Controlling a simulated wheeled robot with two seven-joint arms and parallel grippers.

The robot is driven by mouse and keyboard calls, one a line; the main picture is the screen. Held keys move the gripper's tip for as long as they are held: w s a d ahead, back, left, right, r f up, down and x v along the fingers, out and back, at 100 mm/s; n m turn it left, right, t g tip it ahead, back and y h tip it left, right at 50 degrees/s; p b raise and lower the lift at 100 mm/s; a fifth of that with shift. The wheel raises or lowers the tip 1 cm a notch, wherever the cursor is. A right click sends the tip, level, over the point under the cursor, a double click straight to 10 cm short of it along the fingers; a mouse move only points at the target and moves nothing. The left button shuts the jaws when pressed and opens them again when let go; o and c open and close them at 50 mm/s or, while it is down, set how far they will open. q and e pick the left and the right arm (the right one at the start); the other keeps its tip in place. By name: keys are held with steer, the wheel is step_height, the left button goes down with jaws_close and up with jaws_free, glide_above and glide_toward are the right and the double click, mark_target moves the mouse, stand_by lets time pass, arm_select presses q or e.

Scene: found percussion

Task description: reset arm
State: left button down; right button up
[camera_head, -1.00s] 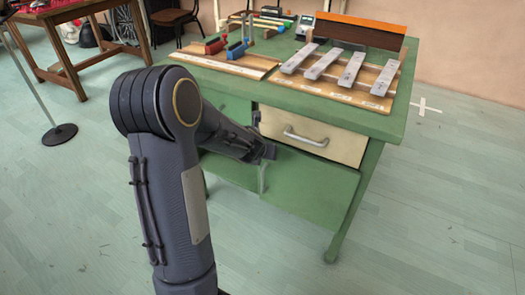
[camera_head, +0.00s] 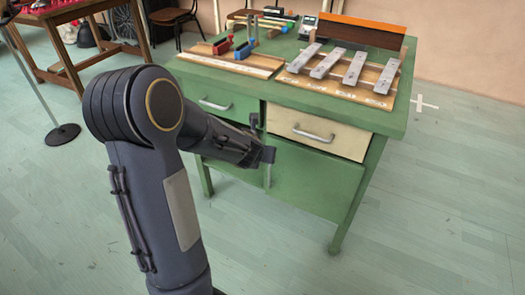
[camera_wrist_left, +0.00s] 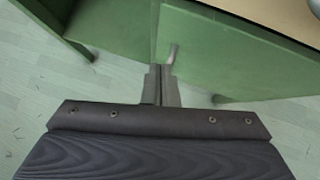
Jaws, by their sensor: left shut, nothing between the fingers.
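My left arm comes in from the left in the head view, bent at its elbow. Its gripper (camera_head: 262,142) is in front of the green desk (camera_head: 317,183), at the height of the drawers. In the left wrist view the two fingers of my left gripper (camera_wrist_left: 161,84) are together with nothing between them. They point at the green front of the desk. I cannot tell whether they touch it. My right gripper is not in view.
The desk has a cream drawer (camera_head: 316,134) and a green drawer (camera_head: 222,105), each with a metal handle. On top lie a board with several metal bars (camera_head: 327,62) and another board with clamps (camera_head: 245,48). A stand base (camera_head: 61,134) is at left. Floor at right is clear.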

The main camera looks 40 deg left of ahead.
arm_select(q)
steer(key=s+r+p, duration=0.2)
steer(key=s+r, duration=0.2)
steer(key=shift+s+d, duration=0.2)
steer(key=shift+d, duration=0.1)
steer(key=shift+r, duration=0.15)
